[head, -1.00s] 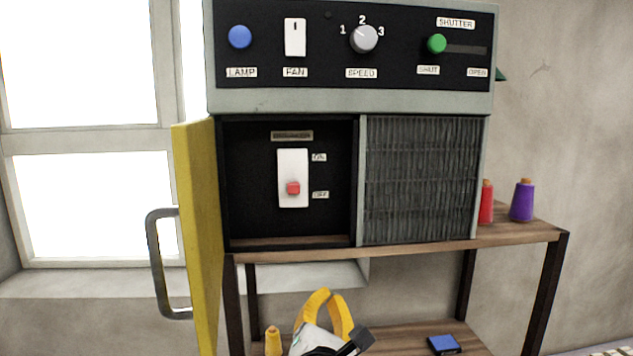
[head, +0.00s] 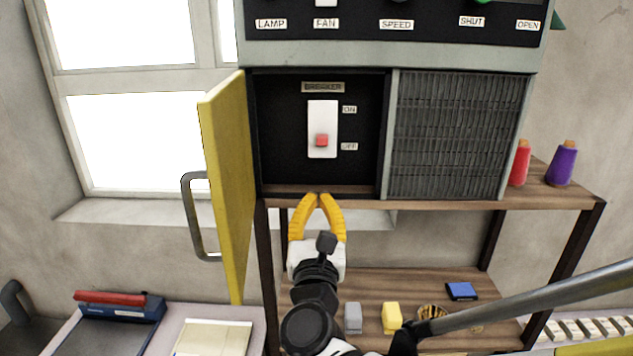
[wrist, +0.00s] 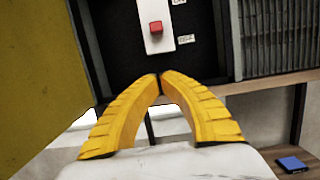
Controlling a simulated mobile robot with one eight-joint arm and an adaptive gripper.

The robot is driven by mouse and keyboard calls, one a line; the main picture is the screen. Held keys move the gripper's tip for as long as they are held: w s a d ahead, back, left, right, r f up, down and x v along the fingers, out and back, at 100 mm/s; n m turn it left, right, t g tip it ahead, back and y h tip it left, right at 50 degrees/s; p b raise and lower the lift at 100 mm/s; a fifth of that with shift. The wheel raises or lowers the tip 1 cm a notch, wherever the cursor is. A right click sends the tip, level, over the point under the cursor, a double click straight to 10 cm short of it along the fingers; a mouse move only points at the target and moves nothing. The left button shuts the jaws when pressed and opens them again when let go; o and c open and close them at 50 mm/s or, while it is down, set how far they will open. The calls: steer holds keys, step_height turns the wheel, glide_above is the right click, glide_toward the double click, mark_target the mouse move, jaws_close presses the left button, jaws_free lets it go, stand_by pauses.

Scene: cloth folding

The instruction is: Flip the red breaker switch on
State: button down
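The red breaker switch (head: 321,141) sits on a white plate (head: 322,115) inside the black breaker recess, low on the plate beside the OFF label (head: 349,146). The ON label (head: 349,109) is above it. My gripper (head: 318,196) has yellow fingers with their tips together and nothing between them. It is below the switch, near the recess's bottom edge, and apart from the switch. In the wrist view, the red switch (wrist: 155,28) shows above the closed fingertips (wrist: 159,76).
The yellow door (head: 228,180) stands open on the left, its grey handle (head: 190,218) outward. A ribbed grille (head: 455,135) is right of the recess. Red (head: 520,164) and purple (head: 562,165) spools stand on the shelf. The space before the switch is clear.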

mark_target(319, 142)
steer(key=p+x, duration=0.1)
steer(key=x, duration=0.6)
steer(key=shift+w+r+p, duration=0.15)
steer(key=shift+w+p, duration=0.15)
step_height(319, 142, up, 3)
steer(key=shift+r+p, duration=0.2)
steer(key=shift+p, duration=0.6)
steer(key=shift+s+r, duration=0.2)
steer(key=shift+w, duration=0.25)
steer(key=shift+s+r, duration=0.1)
steer(key=shift+s, duration=0.05)
step_height(319, 142, up, 3)
steer(key=shift+r+p, duration=0.2)
steer(key=shift+p, duration=0.75)
steer(key=shift+f, duration=0.1)
